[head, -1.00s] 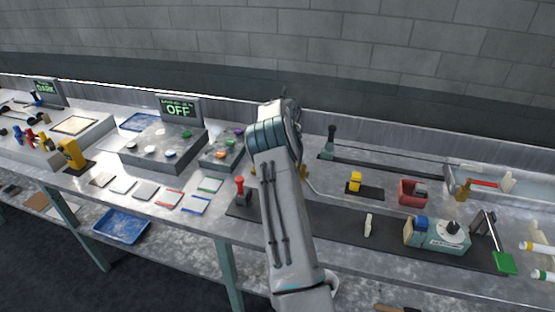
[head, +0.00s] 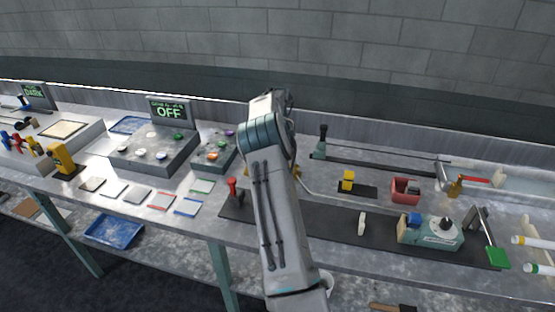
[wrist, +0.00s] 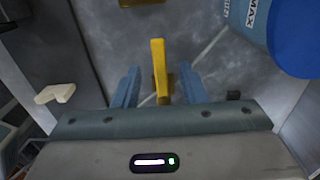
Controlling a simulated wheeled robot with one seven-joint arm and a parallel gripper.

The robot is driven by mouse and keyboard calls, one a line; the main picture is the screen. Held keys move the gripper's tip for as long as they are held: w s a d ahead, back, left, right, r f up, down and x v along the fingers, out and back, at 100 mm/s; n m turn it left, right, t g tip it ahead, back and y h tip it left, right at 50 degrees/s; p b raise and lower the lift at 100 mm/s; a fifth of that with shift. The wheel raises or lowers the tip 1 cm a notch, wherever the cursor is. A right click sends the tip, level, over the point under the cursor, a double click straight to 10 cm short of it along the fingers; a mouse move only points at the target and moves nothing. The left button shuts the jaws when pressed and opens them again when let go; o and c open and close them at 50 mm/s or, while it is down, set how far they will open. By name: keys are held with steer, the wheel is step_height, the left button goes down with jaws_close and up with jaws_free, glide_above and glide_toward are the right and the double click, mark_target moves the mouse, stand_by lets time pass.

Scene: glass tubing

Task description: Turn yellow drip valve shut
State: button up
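A yellow lever (wrist: 159,68), which looks like the drip valve's handle, stands between my two blue-grey fingers in the wrist view. My gripper (wrist: 158,88) is open, with one finger on each side of the lever and a visible gap to each. The lever's far end reaches past the fingertips; its base is partly hidden between the fingers. In the head view my arm covers the gripper. Small yellow-brass bits (head: 297,172) show beside the arm, but I cannot tell if they belong to this valve.
In the wrist view a blue cylinder marked MAX (wrist: 292,35) is close at the upper right, and a white piece (wrist: 55,94) lies at left. The head view shows a red-handled lever (head: 232,188), a yellow block (head: 347,179) and a red box (head: 404,189) near my arm.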

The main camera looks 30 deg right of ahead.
step_height(320, 180, up, 11)
steer(key=shift+f, duration=0.15)
stand_by(0.5)
steer(key=s+a+r+n+t, duration=0.1)
steer(key=s+a+r+n, duration=0.55)
steer(key=a, duration=0.35)
steer(key=s+a+r+n+t, duration=0.1)
steer(key=s+a+r+n, duration=0.4)
steer(key=s+a+n, duration=0.4)
steer(key=s+a+f+n, duration=0.3)
steer(key=s+a+n, duration=0.3)
steer(key=s, duration=0.4)
steer(key=s+a+f+n+t, duration=0.1)
steer(key=s+a+f+n, duration=0.3)
steer(key=s+a+n, duration=0.2)
steer(key=s+a, duration=0.2)
steer(key=s, duration=0.2)
steer(key=shift+s+a+t, duration=0.25)
steer(key=shift+t, duration=0.05)
